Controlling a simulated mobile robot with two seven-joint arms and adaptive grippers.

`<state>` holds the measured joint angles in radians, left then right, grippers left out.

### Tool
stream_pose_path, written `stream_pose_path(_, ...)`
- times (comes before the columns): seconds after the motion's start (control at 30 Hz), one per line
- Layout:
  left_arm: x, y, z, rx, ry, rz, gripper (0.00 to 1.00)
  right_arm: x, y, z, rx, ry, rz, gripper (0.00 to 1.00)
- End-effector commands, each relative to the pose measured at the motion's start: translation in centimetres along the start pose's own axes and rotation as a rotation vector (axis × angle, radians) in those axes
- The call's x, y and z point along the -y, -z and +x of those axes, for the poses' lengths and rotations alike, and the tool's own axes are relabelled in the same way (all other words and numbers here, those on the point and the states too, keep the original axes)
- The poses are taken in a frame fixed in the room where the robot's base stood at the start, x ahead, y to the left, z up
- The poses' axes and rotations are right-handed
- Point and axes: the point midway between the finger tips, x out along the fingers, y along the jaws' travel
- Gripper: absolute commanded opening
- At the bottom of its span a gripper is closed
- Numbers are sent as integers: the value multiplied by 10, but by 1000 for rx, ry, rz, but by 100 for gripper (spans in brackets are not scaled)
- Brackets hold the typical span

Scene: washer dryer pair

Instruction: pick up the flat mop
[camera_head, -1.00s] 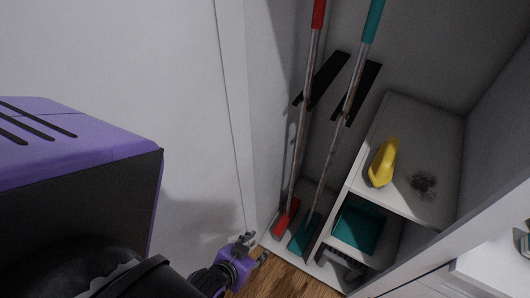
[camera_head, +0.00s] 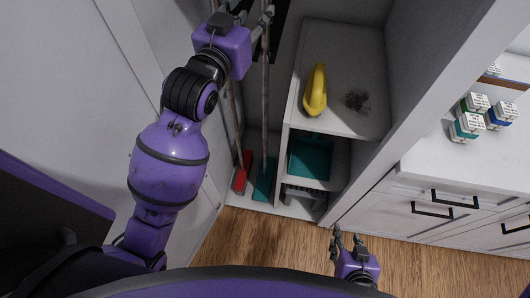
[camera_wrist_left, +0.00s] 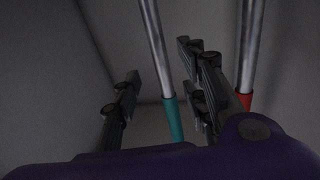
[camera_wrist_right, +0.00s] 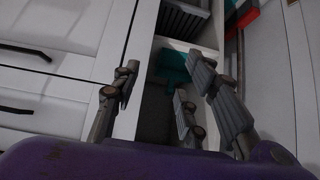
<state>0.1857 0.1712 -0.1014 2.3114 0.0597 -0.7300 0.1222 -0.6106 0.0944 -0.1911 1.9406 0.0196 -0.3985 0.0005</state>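Two long-handled cleaning tools stand upright in the tall closet, one with a red head (camera_head: 242,172) and one with a teal head (camera_head: 264,181). I cannot tell for sure which is the flat mop. My left gripper (camera_head: 243,14) is raised in front of the poles, open. In the left wrist view, the teal tool's pole (camera_wrist_left: 157,45) shows between the open fingers, with no visible grip on it. The red tool's pole (camera_wrist_left: 250,45) is to the right, beyond the right finger. My right gripper (camera_head: 350,243) is open and empty, low in front of the closet.
A shelf (camera_head: 335,100) right of the poles holds a yellow bottle (camera_head: 315,90) and a dark scrubber (camera_head: 356,100). White drawers (camera_head: 420,215) with dark handles and small boxes stand at right. Wooden floor in front is clear.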

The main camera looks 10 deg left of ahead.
Motion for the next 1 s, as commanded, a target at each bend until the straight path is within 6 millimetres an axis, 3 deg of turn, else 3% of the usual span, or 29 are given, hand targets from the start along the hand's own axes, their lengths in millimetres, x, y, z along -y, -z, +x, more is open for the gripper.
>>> stream_pose_path(0.33,1,6,45,-9,-1,1,40,6,13,0,-15,9,2,40)
stream_pose_path(0.5,1,3,67,-6,-1,0,40,10,9,0,-5,16,2,40)
stream_pose_path(0.77,1,0,71,-3,0,0,40,9,7,0,-3,17,0,40)
stream_pose_path(1.0,1,0,71,-3,-1,0,12,6,7,-1,-4,12,-1,40)
